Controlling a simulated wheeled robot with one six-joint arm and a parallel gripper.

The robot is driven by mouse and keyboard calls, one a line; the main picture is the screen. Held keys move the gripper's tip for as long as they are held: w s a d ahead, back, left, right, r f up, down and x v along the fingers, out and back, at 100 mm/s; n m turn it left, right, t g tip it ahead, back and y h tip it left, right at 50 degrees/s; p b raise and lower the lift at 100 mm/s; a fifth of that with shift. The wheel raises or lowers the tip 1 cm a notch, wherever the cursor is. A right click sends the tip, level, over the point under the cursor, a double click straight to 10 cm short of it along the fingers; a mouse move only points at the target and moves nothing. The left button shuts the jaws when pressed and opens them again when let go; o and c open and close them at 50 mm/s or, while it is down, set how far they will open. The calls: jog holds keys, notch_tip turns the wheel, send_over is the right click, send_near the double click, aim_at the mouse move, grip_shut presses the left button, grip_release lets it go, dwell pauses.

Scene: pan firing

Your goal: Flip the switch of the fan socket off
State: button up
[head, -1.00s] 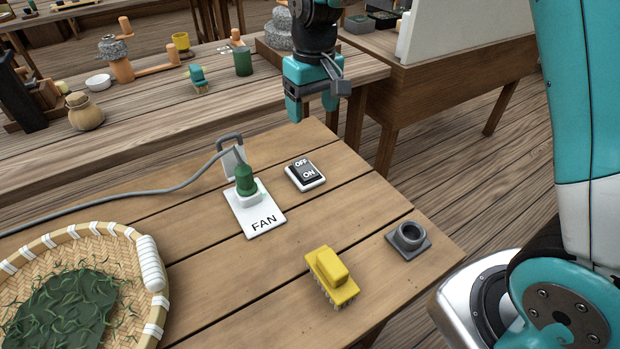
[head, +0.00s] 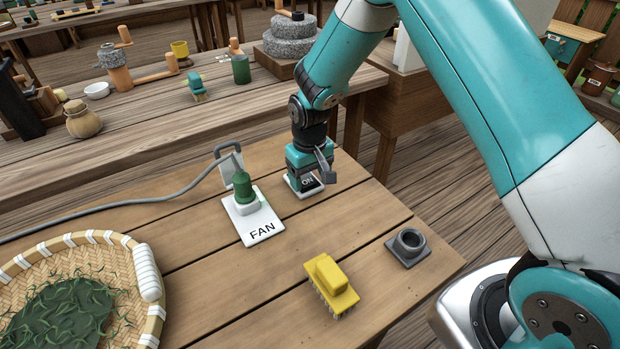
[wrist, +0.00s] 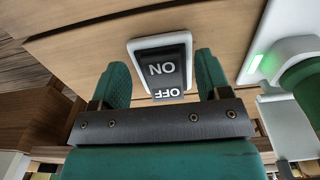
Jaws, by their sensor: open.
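The fan socket (head: 262,229) is a white plate marked FAN with a green plug (head: 247,190) in it. Its switch (head: 311,184) is a black rocker in a white frame on the table, marked ON and OFF. My gripper (head: 302,186) is directly over the switch and hides its OFF end in the head view. In the wrist view the switch (wrist: 164,68) lies between the two open green fingers (wrist: 160,82), with OFF nearer the gripper body. A lit green light (wrist: 257,62) shows on the socket. I cannot tell whether a finger touches the rocker.
A yellow brush (head: 330,285) and a grey ring-shaped holder (head: 408,247) are on the table's right side. A woven basket (head: 150,268) with green leaves is at the lower left. A grey cable (head: 130,206) runs left from the plug. Bare tabletop lies around the switch.

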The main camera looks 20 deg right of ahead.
jog(key=shift+f, duration=0.5)
